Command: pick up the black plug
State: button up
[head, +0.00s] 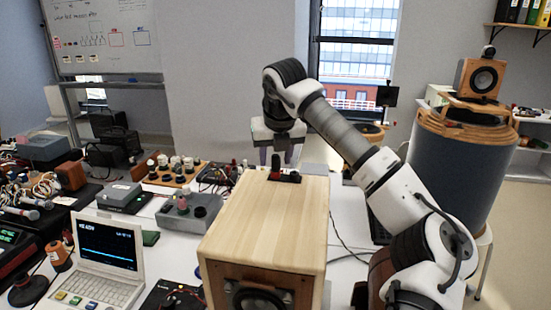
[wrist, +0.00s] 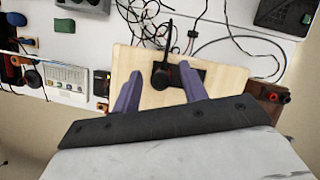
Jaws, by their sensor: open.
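The wooden speaker box (head: 265,215) stands on the table in the head view, with a dark terminal plate (head: 285,178) at the far end of its top. A red piece (head: 275,163) and a small black piece stand on this plate. In the wrist view the black plug (wrist: 160,77), with a long dark stalk, shows over the box's pale top (wrist: 232,80). My gripper (head: 280,155) is above the far end of the box, pointing down. Its two purple fingers are apart with the plug between them in the wrist view (wrist: 160,73). I cannot tell whether they touch it.
A laptop-like device (head: 105,255) and a grey box with knobs (head: 188,212) stand left of the speaker box. Loose cables (wrist: 240,45) lie on the white table around it. A blue-grey drum (head: 460,165) bearing another speaker stands at the right.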

aim_at(275, 155)
jog(key=shift+f, duration=0.25)
grip_shut()
jog(key=shift+r, duration=0.1)
notch_tip(275, 155, up, 20)
dwell(0.6)
notch_tip(275, 155, up, 4)
jog(key=p, duration=0.4)
jog(key=shift+p, duration=0.35)
